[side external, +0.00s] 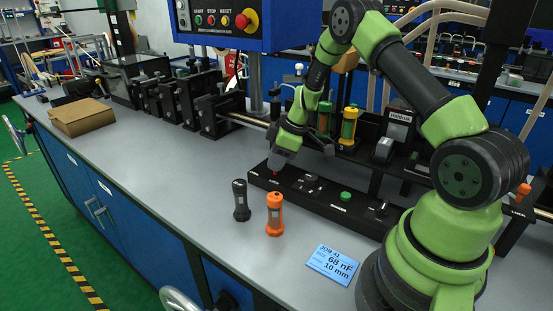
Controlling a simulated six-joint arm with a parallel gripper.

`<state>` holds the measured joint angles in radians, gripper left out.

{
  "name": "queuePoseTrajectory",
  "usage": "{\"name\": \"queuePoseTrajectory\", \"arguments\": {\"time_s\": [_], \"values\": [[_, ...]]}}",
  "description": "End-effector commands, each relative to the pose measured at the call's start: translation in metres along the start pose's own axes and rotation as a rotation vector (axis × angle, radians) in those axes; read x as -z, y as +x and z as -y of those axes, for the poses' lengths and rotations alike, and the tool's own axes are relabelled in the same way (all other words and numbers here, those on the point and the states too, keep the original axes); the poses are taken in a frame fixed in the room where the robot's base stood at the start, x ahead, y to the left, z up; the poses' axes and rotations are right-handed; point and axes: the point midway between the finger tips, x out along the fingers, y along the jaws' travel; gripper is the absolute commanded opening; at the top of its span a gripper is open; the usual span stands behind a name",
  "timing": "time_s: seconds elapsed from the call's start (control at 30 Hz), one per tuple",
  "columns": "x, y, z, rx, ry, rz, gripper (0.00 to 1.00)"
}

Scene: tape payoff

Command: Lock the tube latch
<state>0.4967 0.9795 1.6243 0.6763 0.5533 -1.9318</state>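My gripper (278,162) points down over the left end of a low black control strip (325,205), close to a small red part (276,173). Its fingers are small and seen from the side, so I cannot tell whether they are open or whether they touch the strip. The strip also carries a small dark lever or knob (311,179), a green button (345,196) and a toggle (381,207). I cannot tell which part is the tube latch. Behind it, a green-capped tube (324,119) and an orange-yellow tube (348,127) stand upright in a black holder.
A blue job card (333,264) lies near my base. A cardboard box (80,117) sits at far left. The bench's left middle is clear.

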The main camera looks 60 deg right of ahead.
Motion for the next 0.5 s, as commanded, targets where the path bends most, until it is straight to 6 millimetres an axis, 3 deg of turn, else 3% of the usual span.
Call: {"name": "queuePoseTrajectory", "arguments": {"time_s": [0.03, 0.1, 0.37, 0.5], "values": [[0.000, 0.000, 0.000, -0.001, 0.000, 0.001, 0.31], [0.000, 0.000, 0.000, 0.000, 0.000, 0.001, 0.44], [0.000, -0.001, 0.000, -0.001, 0.001, 0.000, 0.44], [0.000, -0.012, -0.001, -0.004, 0.000, -0.002, 0.44]]}}
